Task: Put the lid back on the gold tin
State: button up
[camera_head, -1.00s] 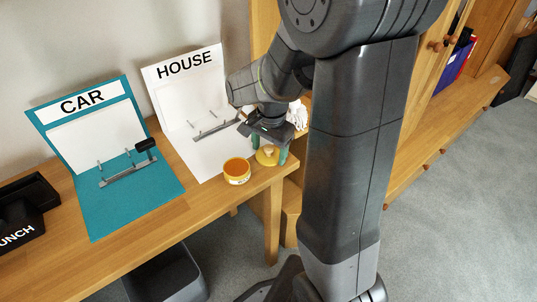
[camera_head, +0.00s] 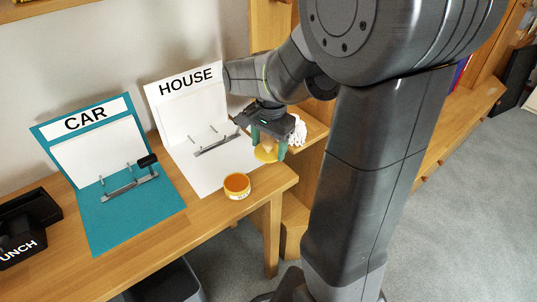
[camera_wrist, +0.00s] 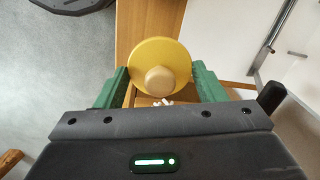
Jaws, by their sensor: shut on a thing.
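The open gold tin (camera_head: 237,188) stands upright near the table's right end, with an orange inside and a pale label on its front. My gripper (camera_head: 268,146) is shut on the yellow lid (camera_head: 265,156) and holds it above the table, behind and right of the tin, apart from it. In the wrist view the round lid (camera_wrist: 160,50) sits between the green fingers, with its pale knob (camera_wrist: 159,80) towards my gripper. The tin is not seen in the wrist view.
The white HOUSE folder (camera_head: 190,120) stands behind the tin, with a metal rail. The teal CAR folder (camera_head: 130,215) and a black hole punch (camera_head: 25,225) are to the left. A white crumpled thing (camera_head: 297,130) lies behind my gripper. Table (camera_head: 215,215) left of the tin is clear.

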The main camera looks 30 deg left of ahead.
aim_at(237, 182)
jog(key=r+p, duration=0.1)
jog(key=r+n+p, duration=0.1)
jog(key=s+a+r+n+p, duration=0.1)
jog(key=shift+r, duration=0.25)
jog(key=s+a+n+p, duration=0.1)
jog(key=s+n+p, duration=0.2)
jog(key=n+p, duration=0.1)
jog(key=s+a+n+p, duration=0.1)
jog(key=s+n+p, duration=0.1)
jog(key=n+p, duration=0.2)
jog(key=s+n+p, duration=0.3)
jog(key=n+p, duration=0.1)
jog(key=n, duration=0.2)
jog(key=shift+s+a+f+n+h+p, duration=0.35)
jog(key=shift+a+n+h, duration=0.05)
jog(key=shift+f+b, duration=2.4)
jog(key=shift+f, duration=0.7)
jog(key=shift+f, duration=0.1)
jog(key=o, duration=1.3)
